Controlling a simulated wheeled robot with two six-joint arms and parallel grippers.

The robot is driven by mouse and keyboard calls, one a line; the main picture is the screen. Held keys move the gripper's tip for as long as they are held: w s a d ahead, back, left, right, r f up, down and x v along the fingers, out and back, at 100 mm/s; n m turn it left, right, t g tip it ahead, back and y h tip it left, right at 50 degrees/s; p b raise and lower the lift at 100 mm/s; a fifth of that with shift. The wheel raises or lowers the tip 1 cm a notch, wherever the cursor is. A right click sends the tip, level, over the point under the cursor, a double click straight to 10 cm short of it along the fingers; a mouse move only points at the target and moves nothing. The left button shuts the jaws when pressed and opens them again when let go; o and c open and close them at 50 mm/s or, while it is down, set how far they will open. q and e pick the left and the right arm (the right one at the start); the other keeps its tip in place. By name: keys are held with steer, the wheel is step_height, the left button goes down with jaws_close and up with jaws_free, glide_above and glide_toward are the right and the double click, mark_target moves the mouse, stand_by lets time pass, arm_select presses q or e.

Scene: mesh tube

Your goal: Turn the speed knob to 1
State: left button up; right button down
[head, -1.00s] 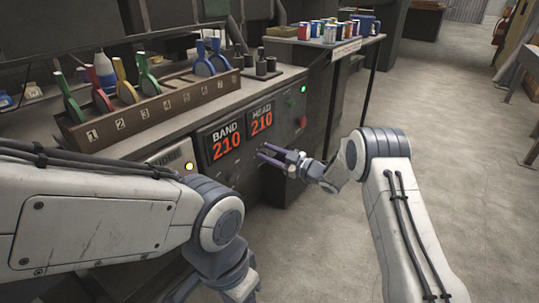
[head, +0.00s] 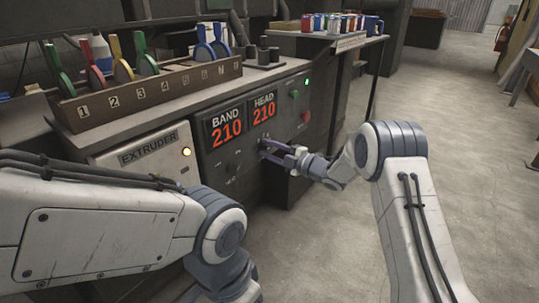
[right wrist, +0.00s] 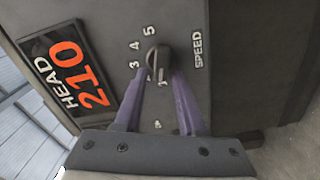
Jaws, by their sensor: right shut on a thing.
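The dark speed knob (right wrist: 158,58) is on the dark control panel (right wrist: 115,25), beside the printed word SPEED in the right wrist view. Printed numbers 3, 4 and 5 show around it; other marks below are partly hidden. My right gripper (right wrist: 158,72) has its two purple fingers on either side of the knob and is shut on it. In the head view my right gripper (head: 263,147) reaches the panel below the HEAD display (head: 263,110); the knob is small there. Which number the knob points to is not clear. My left gripper is out of view; only its arm shows.
The BAND display (head: 226,127) is left of the HEAD display. A green button (head: 294,94) and a red one (head: 305,116) are to the right. Cans stand on a side shelf (head: 330,38). Open floor lies right.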

steer(key=shift+d+f+n+b, duration=0.1)
steer(key=shift+f+n+b, duration=0.2)
steer(key=shift+n+b, duration=0.45)
steer(key=c, duration=0.8)
jaws_free()
steer(key=shift+r, duration=0.1)
